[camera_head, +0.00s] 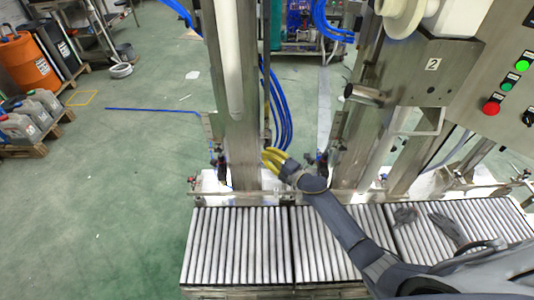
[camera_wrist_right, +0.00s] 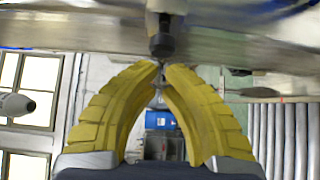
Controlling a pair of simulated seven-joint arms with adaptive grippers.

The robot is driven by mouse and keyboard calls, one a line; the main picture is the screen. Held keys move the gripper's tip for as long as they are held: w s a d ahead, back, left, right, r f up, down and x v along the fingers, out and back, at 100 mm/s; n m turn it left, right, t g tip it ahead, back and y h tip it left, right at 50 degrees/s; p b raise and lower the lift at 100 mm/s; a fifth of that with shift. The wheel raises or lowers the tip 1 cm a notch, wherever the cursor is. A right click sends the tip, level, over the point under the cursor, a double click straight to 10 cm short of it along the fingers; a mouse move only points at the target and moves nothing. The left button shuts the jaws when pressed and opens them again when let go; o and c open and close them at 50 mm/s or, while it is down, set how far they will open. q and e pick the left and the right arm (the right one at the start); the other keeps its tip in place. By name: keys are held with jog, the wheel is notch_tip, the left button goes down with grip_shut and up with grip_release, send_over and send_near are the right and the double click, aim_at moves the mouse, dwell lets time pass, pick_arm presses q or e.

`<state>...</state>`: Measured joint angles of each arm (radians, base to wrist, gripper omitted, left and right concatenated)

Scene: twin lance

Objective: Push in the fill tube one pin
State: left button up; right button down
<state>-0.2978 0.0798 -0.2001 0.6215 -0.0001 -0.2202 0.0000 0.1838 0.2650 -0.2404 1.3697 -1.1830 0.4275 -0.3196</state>
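My right gripper (camera_head: 268,158) has yellow fingers and is at the steel column below the white fill tube (camera_head: 232,70) in the head view. In the right wrist view the fingertips of the right gripper (camera_wrist_right: 161,67) come together, with nothing visible held between them. A dark pin with a rounded end (camera_wrist_right: 162,40) stands just beyond the fingertips, almost in line with them. I cannot tell whether the tips touch it. In the head view the pin is too small to tell apart near the fingers. My left gripper is not in view.
A roller conveyor (camera_head: 240,247) runs along the front below the gripper. Blue hoses (camera_head: 280,115) hang behind the column. A second steel column stands to the right, beside a control panel with a red button (camera_head: 491,107). Open green floor (camera_head: 120,190) lies at left.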

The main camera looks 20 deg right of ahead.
jog(key=s+d+r+m+h, duration=0.1)
jog(key=s+d+m+h, duration=0.5)
jog(key=s, duration=0.4)
jog(key=s+d+r+m+h, duration=0.1)
jog(key=s+d+m+h, duration=0.45)
jog(key=s, duration=0.45)
jog(key=s+d+f+m+g+h, duration=0.1)
jog(key=s+m+g, duration=0.25)
jog(key=s, duration=0.65)
jog(key=s+d+f+m+g+h, duration=0.1)
jog(key=s+m+g+h, duration=0.1)
jog(key=s+g, duration=0.5)
jog(key=s+a+f+y, duration=0.1)
jog(key=s+a+f, duration=0.1)
jog(key=f, duration=0.9)
jog(key=s+a+f+y, duration=0.1)
jog(key=s+a+f, duration=0.1)
jog(key=f, duration=0.9)
jog(key=s+a+f+y, duration=0.2)
jog(key=f, duration=0.9)
jog(key=s+f+m+g+y, duration=0.1)
jog(key=s+f+m+g, duration=0.2)
jog(key=s+f, duration=1.6)
jog(key=shift+s+m, duration=0.3)
jog(key=shift+s, duration=0.95)
